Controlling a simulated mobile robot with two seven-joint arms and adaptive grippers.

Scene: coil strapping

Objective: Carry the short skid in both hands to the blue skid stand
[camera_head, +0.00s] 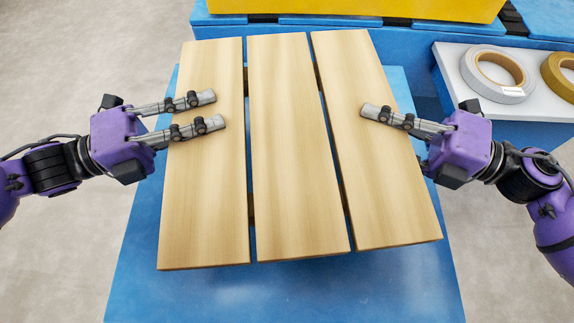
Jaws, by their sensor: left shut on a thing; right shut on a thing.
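The short skid (292,150) is a set of three light wooden boards side by side with narrow gaps. It is over the blue skid stand (285,290), whose flat top shows around the skid's edges, mostly at the front. My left gripper (211,110) is shut on the skid's left board, with its fingers lying over the top face. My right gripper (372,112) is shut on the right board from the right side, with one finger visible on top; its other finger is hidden. I cannot tell whether the skid touches the stand.
A blue bench with a yellow block (370,8) stands behind the skid. A white tray (458,72) at the right holds a grey tape roll (472,78) and a brown roll (551,80). Bare grey floor (70,255) is at the left.

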